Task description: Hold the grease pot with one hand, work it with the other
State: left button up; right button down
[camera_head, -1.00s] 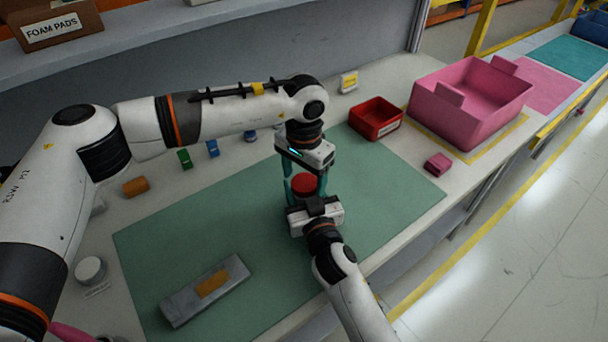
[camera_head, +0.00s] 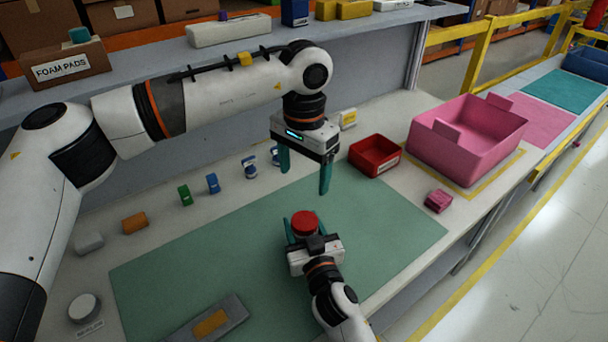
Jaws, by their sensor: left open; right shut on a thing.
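The grease pot (camera_head: 304,222) shows as a round red top on the green mat (camera_head: 190,268). My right gripper (camera_head: 303,235) is shut on it from the near side; the pot's lower body is mostly hidden by the gripper. My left gripper (camera_head: 304,178) is open and empty, with its fingers pointing down, above and beyond the pot and clear of it.
A red bin (camera_head: 374,156) and a large pink crate (camera_head: 467,140) stand at the right. A small pink block (camera_head: 438,201) lies near the crate. A grey plate with an orange piece (camera_head: 211,322) lies on the mat's near left. Small blue and green items (camera_head: 185,195) line the back.

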jog(key=shift+c, duration=2.4)
grip_release()
jog(key=shift+s, duration=0.1)
jog(key=b+v, duration=0.1)
jog(key=v, duration=1.1)
